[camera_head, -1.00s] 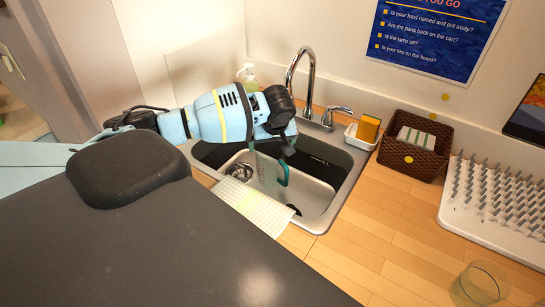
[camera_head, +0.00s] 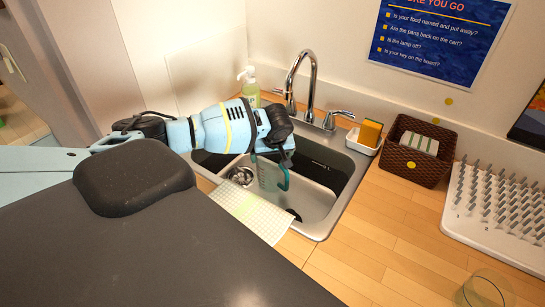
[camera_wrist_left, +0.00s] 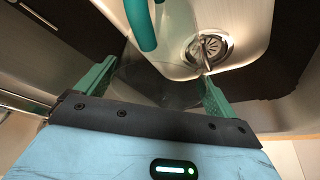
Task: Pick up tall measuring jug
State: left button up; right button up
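The tall measuring jug (camera_head: 268,176) is clear, with a teal handle (camera_head: 284,179), and stands in the sink basin. My left gripper (camera_head: 273,158) is over the jug's top, which it partly hides in the head view. In the left wrist view, the green fingers (camera_wrist_left: 163,72) are wide apart, with the jug's clear body (camera_wrist_left: 158,88) between them. The handle (camera_wrist_left: 141,24) points away at the top of that view. The fingers look open; contact with the clear wall is hard to see. My right gripper is not in view.
The metal sink (camera_head: 325,222) has a faucet (camera_head: 309,75) behind it and a drain (camera_head: 241,176) beside the jug. A soap bottle (camera_head: 250,90), a sponge tray (camera_head: 363,143) and a wicker basket (camera_head: 418,165) stand around. A checked cloth (camera_head: 254,213) lies at the front edge.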

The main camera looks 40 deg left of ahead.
pick_arm(q)
jog(key=c, duration=0.7)
jog(key=shift+r, duration=0.15)
jog(key=shift+c, duration=0.2)
jog(key=s+d, duration=0.1)
jog(key=d+r, duration=0.1)
jog(key=s+d, duration=0.1)
jog(key=shift+s+d+r, duration=0.15)
jog(key=shift+s+r, duration=0.1)
jog(key=shift+s, duration=0.05)
notch_tip(320, 180, up, 13)
jog(key=shift+p, duration=0.3)
jog(key=shift+r, duration=0.1)
